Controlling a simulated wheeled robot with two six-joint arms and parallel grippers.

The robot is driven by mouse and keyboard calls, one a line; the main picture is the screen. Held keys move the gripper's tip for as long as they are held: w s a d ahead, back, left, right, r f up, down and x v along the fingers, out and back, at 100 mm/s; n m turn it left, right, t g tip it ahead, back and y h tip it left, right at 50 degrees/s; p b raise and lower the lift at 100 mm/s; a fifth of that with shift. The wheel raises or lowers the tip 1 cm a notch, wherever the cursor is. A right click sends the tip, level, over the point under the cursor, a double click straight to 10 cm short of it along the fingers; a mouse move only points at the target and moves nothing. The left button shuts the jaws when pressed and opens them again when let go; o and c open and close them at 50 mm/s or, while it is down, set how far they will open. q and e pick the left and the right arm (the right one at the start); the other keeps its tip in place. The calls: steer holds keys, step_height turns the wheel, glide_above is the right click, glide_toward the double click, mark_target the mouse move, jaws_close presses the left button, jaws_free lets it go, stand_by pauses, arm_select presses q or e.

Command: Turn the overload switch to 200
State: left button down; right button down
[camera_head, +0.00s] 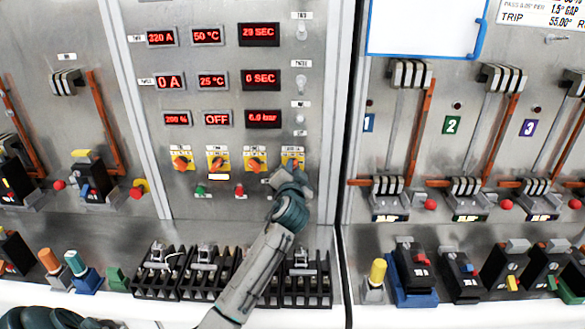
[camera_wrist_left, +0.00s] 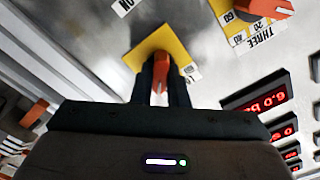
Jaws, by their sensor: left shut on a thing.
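Orange rotary switches on yellow plates sit in a row on the middle panel, and I cannot read which one is labelled overload. My left gripper (camera_head: 291,172) is at the rightmost switch (camera_head: 292,161) of that row. In the left wrist view my left gripper (camera_wrist_left: 161,82) is shut on this orange switch knob (camera_wrist_left: 160,70), one finger on each side. Its yellow plate (camera_wrist_left: 172,40) shows around it; the scale marks are mostly hidden or too small. A red readout (camera_head: 177,119) at the lower left of the displays seems to read 200 %. My right gripper is not in view.
Another orange switch (camera_head: 255,163) is close to the left of my gripper. Green (camera_head: 201,190) and red (camera_head: 239,190) buttons lie below the row. Black terminal blocks (camera_head: 205,262) stand on the ledge beneath my left forearm. Breakers with levers fill the right panel (camera_head: 470,130).

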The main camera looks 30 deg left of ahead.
arm_select(q)
steer(key=shift+f+m, duration=0.2)
steer(key=shift+m, duration=0.1)
steer(key=c, duration=1.4)
jaws_free()
steer(key=shift+r, duration=0.1)
steer(key=shift+c, duration=0.2)
steer(key=shift+s+d, duration=0.1)
steer(key=shift+d, duration=0.05)
steer(key=b+v, duration=0.4)
steer(key=v, duration=0.6)
steer(key=shift+s+d, duration=0.2)
steer(key=shift+s, duration=0.05)
